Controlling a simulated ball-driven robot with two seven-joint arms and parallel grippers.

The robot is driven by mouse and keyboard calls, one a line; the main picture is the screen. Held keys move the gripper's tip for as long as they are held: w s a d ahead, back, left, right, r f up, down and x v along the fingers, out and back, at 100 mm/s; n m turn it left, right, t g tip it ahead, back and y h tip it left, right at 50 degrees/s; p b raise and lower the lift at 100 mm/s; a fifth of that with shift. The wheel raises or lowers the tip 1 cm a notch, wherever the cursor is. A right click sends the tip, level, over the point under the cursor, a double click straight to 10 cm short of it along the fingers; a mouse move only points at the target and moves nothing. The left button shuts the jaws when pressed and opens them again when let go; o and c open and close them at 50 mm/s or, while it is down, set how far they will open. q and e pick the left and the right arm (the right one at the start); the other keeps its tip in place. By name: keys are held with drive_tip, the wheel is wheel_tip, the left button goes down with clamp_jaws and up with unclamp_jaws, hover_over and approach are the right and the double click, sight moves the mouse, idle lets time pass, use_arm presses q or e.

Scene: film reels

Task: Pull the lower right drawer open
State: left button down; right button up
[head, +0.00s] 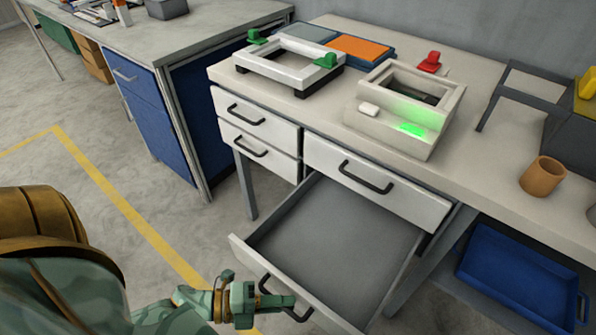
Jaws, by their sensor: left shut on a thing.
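The lower right drawer (338,228) of the bench stands pulled well out. It shows a bare grey inside and a white front with a dark bar handle (267,284). My left gripper (283,302) is shut on this handle at the near side of the drawer front, and its fingers hide part of the bar. The upper right drawer (330,160) above it is closed. My right gripper is not in view.
Two closed drawers (258,118) are at the left of the bench. The benchtop holds a white frame (290,62), a beige box with a green light (405,110) and a brown cup (543,176). A blue tray (515,285) lies below at right.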

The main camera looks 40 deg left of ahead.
use_arm(q)
drive_tip(key=shift+s, duration=1.25)
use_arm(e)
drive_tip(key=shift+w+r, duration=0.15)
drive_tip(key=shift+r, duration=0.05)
use_arm(q)
drive_tip(key=c, duration=1.8)
unclamp_jaws()
drive_tip(key=shift+o, duration=0.2)
